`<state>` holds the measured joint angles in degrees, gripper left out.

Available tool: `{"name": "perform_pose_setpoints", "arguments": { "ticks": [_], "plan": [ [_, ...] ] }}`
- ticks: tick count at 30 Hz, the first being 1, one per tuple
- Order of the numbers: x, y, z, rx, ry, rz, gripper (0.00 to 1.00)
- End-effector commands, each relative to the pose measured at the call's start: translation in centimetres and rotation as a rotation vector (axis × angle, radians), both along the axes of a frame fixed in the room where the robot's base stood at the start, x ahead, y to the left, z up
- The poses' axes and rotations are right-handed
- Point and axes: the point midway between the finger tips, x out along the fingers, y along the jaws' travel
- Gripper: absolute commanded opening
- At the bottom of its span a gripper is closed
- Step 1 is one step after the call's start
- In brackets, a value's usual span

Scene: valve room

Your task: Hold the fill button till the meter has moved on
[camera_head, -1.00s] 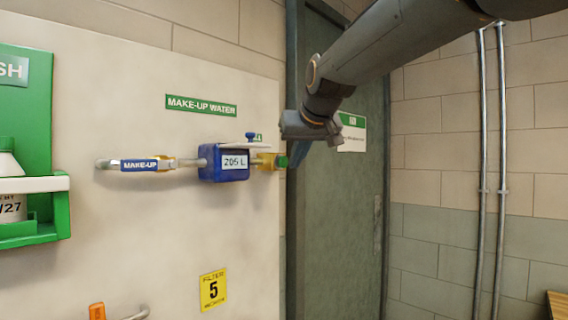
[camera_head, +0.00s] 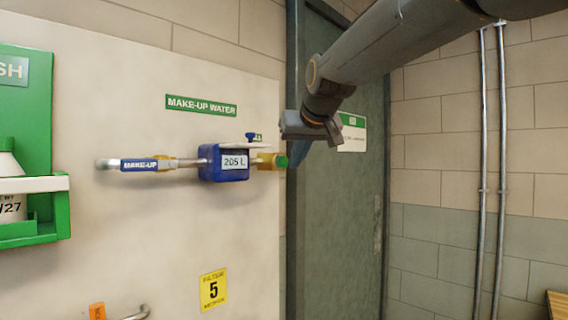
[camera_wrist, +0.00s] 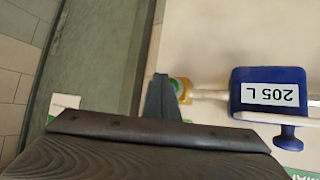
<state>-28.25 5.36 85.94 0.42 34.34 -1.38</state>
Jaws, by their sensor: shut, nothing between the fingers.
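The fill button (camera_head: 282,161) is green and sits on the right end of a yellow housing (camera_head: 265,160) on the make-up water pipe. The blue meter (camera_head: 222,174) is left of it and reads 205 L. In the wrist view the meter (camera_wrist: 268,92) appears upside down. My gripper (camera_head: 295,152) is shut and empty, its fingertips at the button. In the wrist view the fingertips (camera_wrist: 161,80) overlap the green button (camera_wrist: 175,86) and partly hide it. I cannot tell whether they press it.
A blue MAKE-UP lever (camera_head: 140,165) is on the pipe to the left. A green eyewash station (camera_head: 30,215) is at far left. A grey-green door (camera_head: 340,220) stands behind my arm. A yellow filter sign (camera_head: 213,289) is below the meter.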

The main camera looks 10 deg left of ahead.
Motion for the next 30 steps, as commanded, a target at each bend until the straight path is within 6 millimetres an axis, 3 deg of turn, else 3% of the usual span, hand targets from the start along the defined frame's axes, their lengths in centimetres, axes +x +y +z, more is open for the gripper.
{"name": "perform_pose_setpoints", "arguments": {
  "ticks": [30],
  "plan": [
    [0.39, 0.9, 0.03, 0.0, 0.0, 0.0, 0.0]
  ]
}}
